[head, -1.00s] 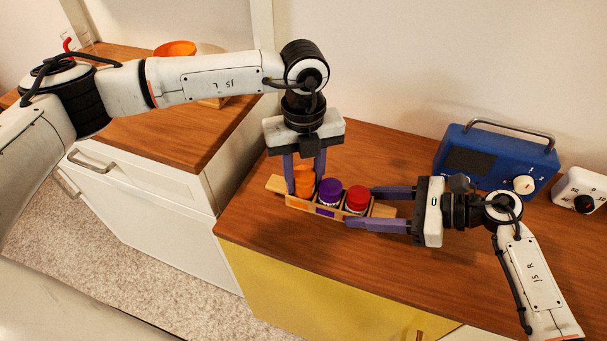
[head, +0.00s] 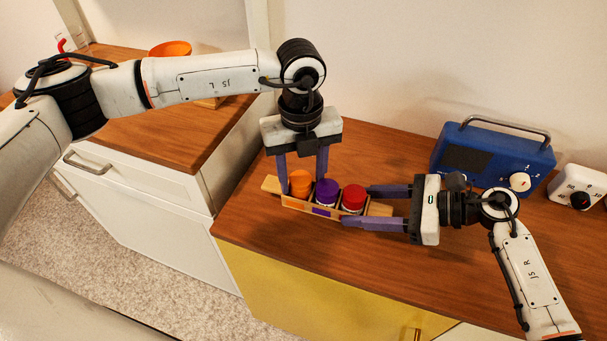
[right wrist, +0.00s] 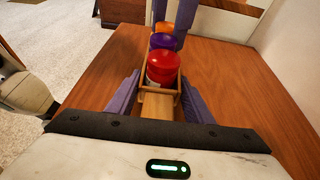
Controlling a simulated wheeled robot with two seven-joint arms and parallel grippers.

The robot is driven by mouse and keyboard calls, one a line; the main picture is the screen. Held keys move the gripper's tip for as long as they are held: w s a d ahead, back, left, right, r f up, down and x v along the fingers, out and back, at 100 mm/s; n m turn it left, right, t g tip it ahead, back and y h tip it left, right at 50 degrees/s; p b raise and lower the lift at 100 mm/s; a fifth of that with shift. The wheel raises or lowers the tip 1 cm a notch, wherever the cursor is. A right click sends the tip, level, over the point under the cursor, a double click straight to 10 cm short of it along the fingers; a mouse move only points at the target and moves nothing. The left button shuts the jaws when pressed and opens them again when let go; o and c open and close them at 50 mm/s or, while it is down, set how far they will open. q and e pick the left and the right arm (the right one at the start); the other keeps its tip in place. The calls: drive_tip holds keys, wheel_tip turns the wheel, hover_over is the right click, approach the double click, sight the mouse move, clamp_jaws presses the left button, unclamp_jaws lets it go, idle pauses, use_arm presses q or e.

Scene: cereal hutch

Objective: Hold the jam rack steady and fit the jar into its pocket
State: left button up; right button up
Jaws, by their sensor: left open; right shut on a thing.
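The wooden jam rack (head: 270,186) stands on the brown counter, with coloured labels on its front. The orange-lidded jar (head: 300,184) is in its left pocket, its lid about level with its neighbours'. A purple-lidded jar (head: 326,190) is in the middle and a red-lidded jar (head: 353,197) on the right. My left gripper (head: 302,181) points down with its fingers open, one either side of the orange jar. My right gripper (head: 357,207) is shut on the rack's right end; the right wrist view shows that end (right wrist: 160,104) between its fingers (right wrist: 160,97).
A blue radio (head: 490,158) and a white dial timer (head: 578,187) stand at the back right of the counter. An orange bowl (head: 170,48) is on the counter at the left. The counter in front of the radio is mostly clear.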

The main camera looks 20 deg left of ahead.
drive_tip(key=shift+w+d+f, duration=0.1)
use_arm(q)
wheel_tip(320, 180, up, 12)
use_arm(e)
drive_tip(key=shift+f, duration=0.1)
idle(0.8)
drive_tip(key=o, duration=1)
drive_tip(key=shift+o, duration=0.9)
